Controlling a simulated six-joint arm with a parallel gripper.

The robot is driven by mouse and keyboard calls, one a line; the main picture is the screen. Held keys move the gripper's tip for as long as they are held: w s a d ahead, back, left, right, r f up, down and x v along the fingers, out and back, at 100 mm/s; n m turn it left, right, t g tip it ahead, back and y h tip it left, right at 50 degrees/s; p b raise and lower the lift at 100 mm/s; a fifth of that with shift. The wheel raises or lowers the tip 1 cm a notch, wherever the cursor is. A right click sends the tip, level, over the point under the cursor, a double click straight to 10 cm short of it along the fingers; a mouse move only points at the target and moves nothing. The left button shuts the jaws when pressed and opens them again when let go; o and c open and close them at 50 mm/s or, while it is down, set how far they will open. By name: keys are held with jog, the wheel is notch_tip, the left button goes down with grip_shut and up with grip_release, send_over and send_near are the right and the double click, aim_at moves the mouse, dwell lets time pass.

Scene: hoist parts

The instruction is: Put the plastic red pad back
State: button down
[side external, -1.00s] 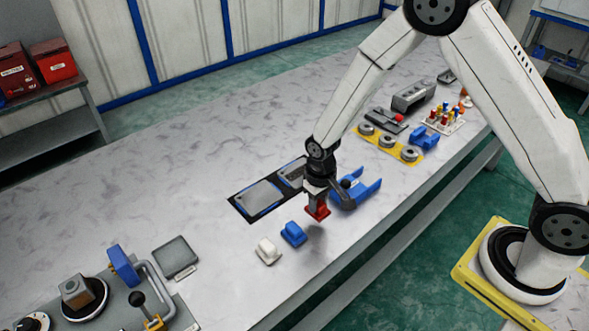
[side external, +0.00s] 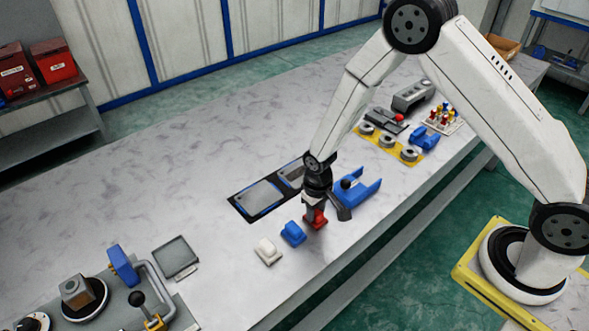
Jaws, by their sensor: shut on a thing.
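The red pad (side external: 316,222) is at the table's front part, in line with a blue pad (side external: 293,233) and a white pad (side external: 268,251) to its left. My gripper (side external: 315,212) points down from above and is shut on the red pad. The pad's lower part shows below the fingers and its top is partly hidden by them. It is at or very near the table top; I cannot tell whether it touches.
A blue forked part (side external: 362,190) lies close to the right of my gripper. A black tray (side external: 238,208) with grey plates is behind. A yellow plate with grey rings (side external: 389,142) is further right. The table's left middle is clear.

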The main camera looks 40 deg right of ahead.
aim_at(317, 211)
jog(key=shift+c, duration=1.8)
grip_release()
jog(key=shift+r, duration=0.15)
notch_tip(317, 211, up, 12)
jog(key=s+d+r+t, duration=0.1)
jog(key=s+d+r, duration=0.2)
jog(key=s, duration=0.3)
jog(key=s+d+r+t, duration=0.1)
jog(key=s+d+r, duration=0.2)
jog(key=s, duration=0.3)
jog(key=shift+r+t, duration=0.3)
jog(key=shift+r, duration=0.05)
